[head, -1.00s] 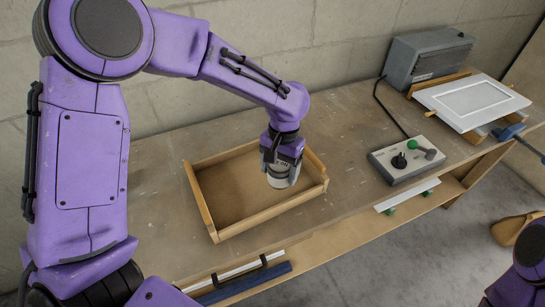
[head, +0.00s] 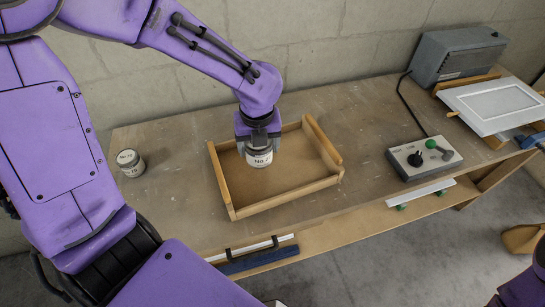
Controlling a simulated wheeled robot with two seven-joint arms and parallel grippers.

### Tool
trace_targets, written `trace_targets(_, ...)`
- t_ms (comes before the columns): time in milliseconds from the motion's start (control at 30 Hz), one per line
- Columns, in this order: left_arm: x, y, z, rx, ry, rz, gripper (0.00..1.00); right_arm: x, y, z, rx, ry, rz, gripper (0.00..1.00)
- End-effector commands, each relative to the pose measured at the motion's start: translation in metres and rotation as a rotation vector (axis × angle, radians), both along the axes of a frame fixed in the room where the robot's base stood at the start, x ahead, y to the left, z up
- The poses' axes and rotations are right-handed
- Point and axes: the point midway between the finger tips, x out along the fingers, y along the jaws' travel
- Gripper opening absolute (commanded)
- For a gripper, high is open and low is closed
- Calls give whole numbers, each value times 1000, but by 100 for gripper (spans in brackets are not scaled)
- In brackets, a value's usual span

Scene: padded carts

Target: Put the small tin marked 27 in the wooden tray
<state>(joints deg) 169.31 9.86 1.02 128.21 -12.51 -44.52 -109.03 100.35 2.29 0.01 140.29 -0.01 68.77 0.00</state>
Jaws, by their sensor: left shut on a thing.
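A small pale tin (head: 259,160) with a dark "No" label is held upright in my left gripper (head: 258,148), which is shut on it. Its number seems to start with 2, but I cannot read it all. The wooden tray (head: 285,200), shallow and light brown, lies on the bench. The held tin is over the inside of the tray, towards its back left; I cannot tell whether it touches the floor. A second small tin (head: 131,163) with a similar label stands on the bench left of the tray. My right gripper is out of view.
A control box (head: 424,158) with a black knob and a green knob stands right of the tray. A grey machine (head: 458,55) and a white panel (head: 490,105) are at the back right. Bare bench lies between the second tin and the tray.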

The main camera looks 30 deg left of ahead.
Motion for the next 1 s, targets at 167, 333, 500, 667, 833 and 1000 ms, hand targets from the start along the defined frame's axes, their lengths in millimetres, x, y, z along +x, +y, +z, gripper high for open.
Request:
trace_targets(167, 30, 14, -33, -2, -9, 3, 35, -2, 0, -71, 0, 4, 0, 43)
trace_targets(333, 60, 26, -47, -1, -2, 4, 35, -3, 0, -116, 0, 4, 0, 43)
trace_targets(500, 91, 41, -69, -1, 5, 4, 35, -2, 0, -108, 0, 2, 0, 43)
trace_targets(667, 107, 47, -87, -1, 0, 3, 35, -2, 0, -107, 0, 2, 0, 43)
trace_targets(833, 112, 50, -113, 2, 4, 1, 35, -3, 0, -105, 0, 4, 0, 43)
trace_targets(1000, 113, 50, -127, 0, -2, 2, 35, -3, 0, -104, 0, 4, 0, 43)
